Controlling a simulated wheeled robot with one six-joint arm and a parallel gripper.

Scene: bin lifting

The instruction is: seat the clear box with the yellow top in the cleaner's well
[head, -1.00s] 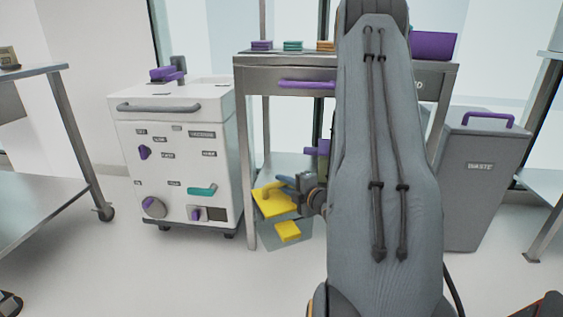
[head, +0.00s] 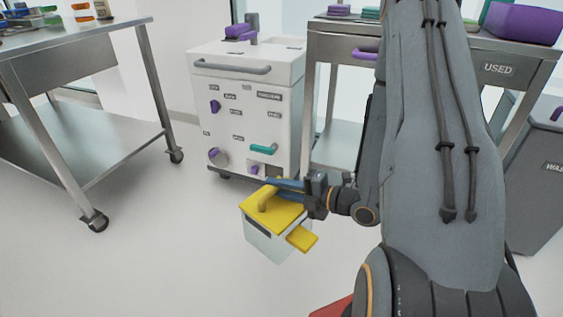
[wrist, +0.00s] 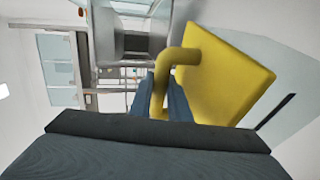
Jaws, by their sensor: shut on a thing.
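The clear box (head: 262,238) has a yellow top (head: 283,209) with a yellow loop handle and a yellow tab at its side. My gripper (head: 287,187) is shut on the box's handle and holds the box up in front of the cleaner. In the wrist view the yellow top (wrist: 228,75) fills the right, with the handle (wrist: 172,72) between my fingers. The cleaner (head: 245,105) is a white wheeled cabinet behind the box, with a grey bar handle, purple knobs and a teal lever. Its well is not clearly seen; the held box and gripper cover part of its lower front.
A steel table (head: 85,110) on casters stands at the left with small coloured items on top. A steel bench marked USED (head: 497,69) holds a purple bin (head: 523,22) at the right. A grey waste bin (head: 540,185) stands beyond. The floor (head: 170,240) at left is clear.

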